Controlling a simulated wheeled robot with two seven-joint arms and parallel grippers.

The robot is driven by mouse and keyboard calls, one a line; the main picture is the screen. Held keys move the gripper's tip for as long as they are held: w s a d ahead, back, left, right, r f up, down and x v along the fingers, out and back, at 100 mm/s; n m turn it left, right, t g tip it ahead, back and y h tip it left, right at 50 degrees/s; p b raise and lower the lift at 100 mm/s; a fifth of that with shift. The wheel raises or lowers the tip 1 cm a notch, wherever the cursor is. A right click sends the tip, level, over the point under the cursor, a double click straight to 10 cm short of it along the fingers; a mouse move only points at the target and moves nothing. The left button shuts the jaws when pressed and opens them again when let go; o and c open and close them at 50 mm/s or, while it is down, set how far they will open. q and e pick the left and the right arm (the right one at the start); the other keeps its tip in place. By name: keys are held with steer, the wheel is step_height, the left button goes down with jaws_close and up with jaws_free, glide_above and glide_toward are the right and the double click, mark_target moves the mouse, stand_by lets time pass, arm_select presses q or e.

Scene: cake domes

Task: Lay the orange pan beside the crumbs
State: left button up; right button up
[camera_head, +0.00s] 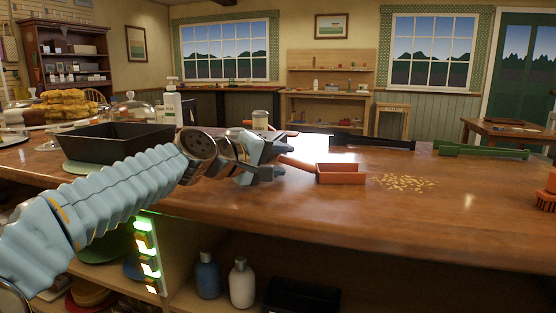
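The orange pan (341,175) is a small rectangular pan lying level at the middle of the wooden counter, just left of the crumbs (405,183). A narrow strip of counter shows between them. Its handle (297,163) points left to my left gripper (284,161). The gripper's fingers are at the handle's end, one above and one below it in the picture. Whether they grip it is not clear. The crumbs are a flat, pale yellow scatter. My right gripper is not in view.
A dark pan (115,143) stands on the left of the counter near glass domes. A jar (260,120) stands behind my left gripper. A black tool (372,142) and a green one (480,151) lie at the back. An orange brush (546,200) is at the right edge. The front right is clear.

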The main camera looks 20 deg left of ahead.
arm_select(q)
steer(key=b+v, duration=0.1)
steer(key=v, duration=1.2)
steer(key=shift+s+a+r, duration=0.15)
steer(key=shift+s+a, duration=0.15)
